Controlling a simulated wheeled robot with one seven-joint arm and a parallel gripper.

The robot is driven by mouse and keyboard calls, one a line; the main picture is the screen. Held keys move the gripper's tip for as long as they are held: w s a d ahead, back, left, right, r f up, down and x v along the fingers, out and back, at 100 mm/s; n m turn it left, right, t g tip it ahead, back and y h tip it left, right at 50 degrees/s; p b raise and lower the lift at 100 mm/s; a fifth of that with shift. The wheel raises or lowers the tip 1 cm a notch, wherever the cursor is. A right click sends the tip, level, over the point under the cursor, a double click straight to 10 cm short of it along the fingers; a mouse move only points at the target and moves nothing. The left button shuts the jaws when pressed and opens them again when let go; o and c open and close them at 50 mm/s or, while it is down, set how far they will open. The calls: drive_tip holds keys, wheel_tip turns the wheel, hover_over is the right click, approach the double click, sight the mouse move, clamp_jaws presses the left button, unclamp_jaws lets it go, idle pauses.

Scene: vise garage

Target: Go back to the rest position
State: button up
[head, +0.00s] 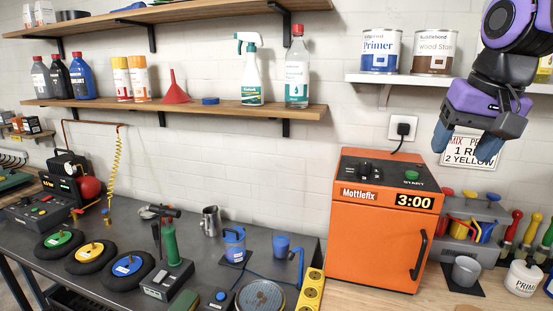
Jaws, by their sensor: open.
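My gripper (466,143) is at the upper right of the head view, pointing down, with its two blue-grey fingers apart and nothing between them. It hangs in front of the wall, right of the orange Mottlefix machine (380,245) and above the level of its top. A sign (484,152) on the wall is partly hidden behind the fingers.
The orange machine stands on the counter with its door closed. A shelf of paint cans (381,51) is left of my arm. A grey cup (466,270) and brushes (511,231) stand below. Wheels (125,268) and tools fill the dark bench (190,228).

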drive_tip(key=s+f+n+t, duration=0.2)
drive_tip(key=s+f, duration=0.4)
drive_tip(key=s, duration=0.6)
drive_tip(key=shift+s+d+f+n, duration=0.15)
drive_tip(key=shift+d+f+n, duration=0.15)
drive_tip(key=shift+d+n, duration=0.2)
idle(0.9)
